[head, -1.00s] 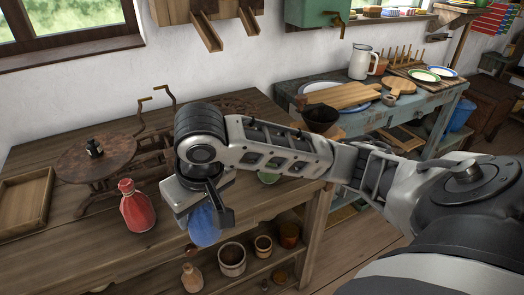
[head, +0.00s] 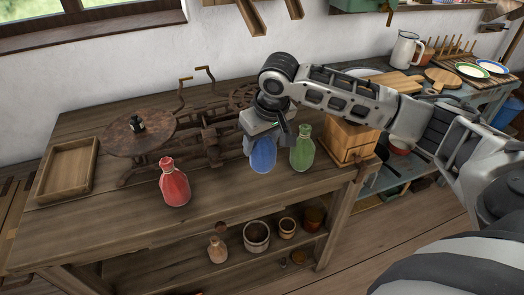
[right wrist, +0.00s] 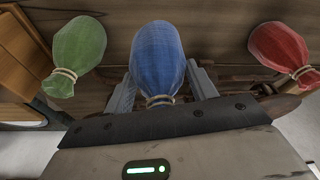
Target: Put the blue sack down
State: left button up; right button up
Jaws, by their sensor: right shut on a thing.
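The blue sack (head: 263,155) is at the front right part of the wooden table, between the red sack and the green sack. My right gripper (head: 268,133) is shut on its tied neck from above. In the right wrist view the blue sack (right wrist: 158,58) sits between the two fingers (right wrist: 160,88). Whether its base touches the tabletop, I cannot tell. My left gripper is not in view.
The green sack (head: 303,148) stands close to the right of the blue one, beside a wooden box (head: 352,140). The red sack (head: 174,183) stands to the left. A balance with a round plate (head: 138,134) and an empty wooden tray (head: 68,170) are farther left. Pots (head: 257,236) stand on the lower shelf.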

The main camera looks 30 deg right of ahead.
aim_at(262, 152)
jog(key=shift+w+d+f, duration=0.3)
jog(key=shift+w+f, duration=0.15)
jog(key=shift+f, duration=0.15)
jog(key=x, duration=0.3)
jog(key=shift+s+d+f, duration=0.1)
jog(key=shift+s, duration=0.15)
jog(key=shift+f, duration=0.2)
jog(key=shift+f, duration=0.15)
jog(key=o, duration=1.2)
